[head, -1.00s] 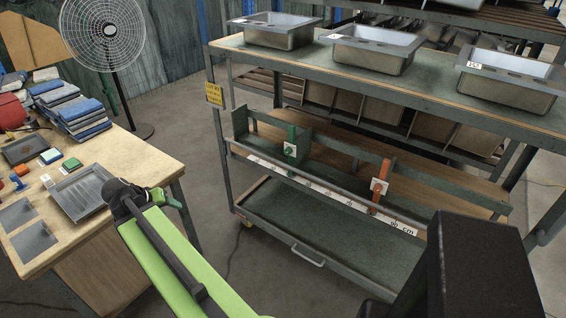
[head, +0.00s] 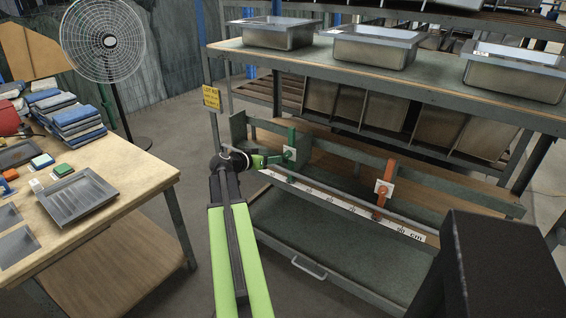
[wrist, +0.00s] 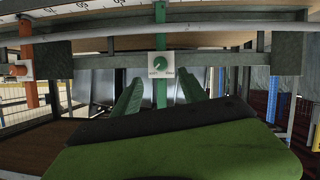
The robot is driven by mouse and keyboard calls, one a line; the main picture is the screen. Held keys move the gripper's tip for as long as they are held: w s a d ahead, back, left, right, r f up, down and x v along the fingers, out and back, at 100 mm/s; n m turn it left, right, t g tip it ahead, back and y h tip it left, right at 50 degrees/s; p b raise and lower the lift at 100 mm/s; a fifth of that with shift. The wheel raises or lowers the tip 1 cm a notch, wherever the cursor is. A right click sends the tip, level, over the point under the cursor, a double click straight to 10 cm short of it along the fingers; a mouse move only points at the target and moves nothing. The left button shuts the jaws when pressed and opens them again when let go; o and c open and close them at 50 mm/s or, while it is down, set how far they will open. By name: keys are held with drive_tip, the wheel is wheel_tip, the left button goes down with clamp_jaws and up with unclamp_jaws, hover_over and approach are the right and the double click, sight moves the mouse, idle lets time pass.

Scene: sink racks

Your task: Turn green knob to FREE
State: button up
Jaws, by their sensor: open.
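The green knob (head: 289,154) sits on a small white plate on a green upright of the cart's middle level. In the wrist view the round green knob (wrist: 160,65) is near the centre, with small lettering on its plate too small to read surely. My gripper (head: 272,160) is just left of the knob in the head view, pointing at it. In the wrist view its two green fingers (wrist: 160,85) are spread apart and empty, with the knob plate between and beyond them. I cannot tell whether they touch the knob.
An orange knob (head: 383,188) on its own upright stands to the right. A ruler strip (head: 345,208) and a rail run along the cart front. Metal sinks (head: 375,47) stand on the top shelf. A workbench (head: 140,172) with trays is left, a fan (head: 103,40) behind.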

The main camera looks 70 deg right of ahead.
sight(286, 156)
drive_tip(key=b+x, duration=0.2)
drive_tip(key=x, duration=0.7)
drive_tip(key=shift+b, duration=0.3)
clamp_jaws()
